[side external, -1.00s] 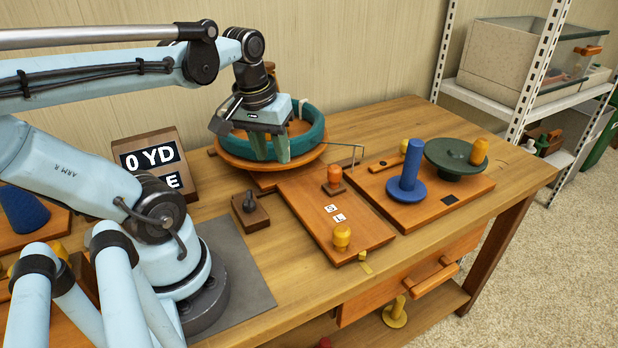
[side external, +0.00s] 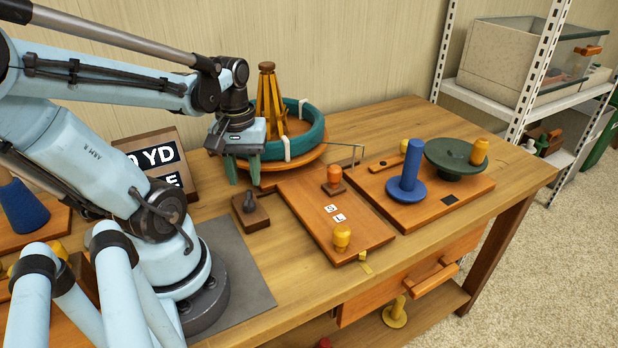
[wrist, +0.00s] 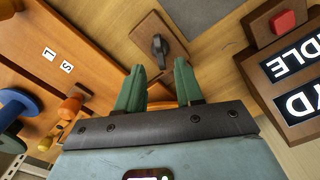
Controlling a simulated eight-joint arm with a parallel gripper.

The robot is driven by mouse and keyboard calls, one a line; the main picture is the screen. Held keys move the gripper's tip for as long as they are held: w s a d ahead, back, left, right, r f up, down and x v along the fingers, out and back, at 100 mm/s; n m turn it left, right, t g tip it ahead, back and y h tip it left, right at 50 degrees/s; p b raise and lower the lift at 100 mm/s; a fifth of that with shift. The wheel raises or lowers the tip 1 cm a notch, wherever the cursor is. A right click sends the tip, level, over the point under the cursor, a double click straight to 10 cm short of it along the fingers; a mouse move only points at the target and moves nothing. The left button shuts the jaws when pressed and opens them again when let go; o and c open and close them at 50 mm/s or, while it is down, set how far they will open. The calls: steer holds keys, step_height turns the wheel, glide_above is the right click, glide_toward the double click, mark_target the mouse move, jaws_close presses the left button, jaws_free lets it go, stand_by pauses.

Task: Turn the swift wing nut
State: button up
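The swift (side external: 270,95) stands at the back of the bench, with wooden ribs rising from a round orange base and a teal yarn skein (side external: 312,137) around it. No wing nut can be made out for certain on it. A small wooden block (side external: 262,217) with a dark winged knob (side external: 249,204) lies in front; I cannot tell whether this is the wing nut. My gripper (side external: 243,178) is open and empty, left of the swift and behind the block. In the wrist view, the knob (wrist: 159,46) shows beyond my two spread fingertips (wrist: 160,66), apart from them.
A display (side external: 160,165) stands at the left, behind my arm. A board (side external: 370,232) with orange and yellow knobs lies right of the block. Farther right, another board (side external: 470,196) carries a blue spool (side external: 408,170) and a green disc (side external: 448,158). A wire guide (side external: 345,148) spans between.

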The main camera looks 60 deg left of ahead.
mark_target(248, 196)
steer(key=shift+f, duration=2.55)
jaws_close()
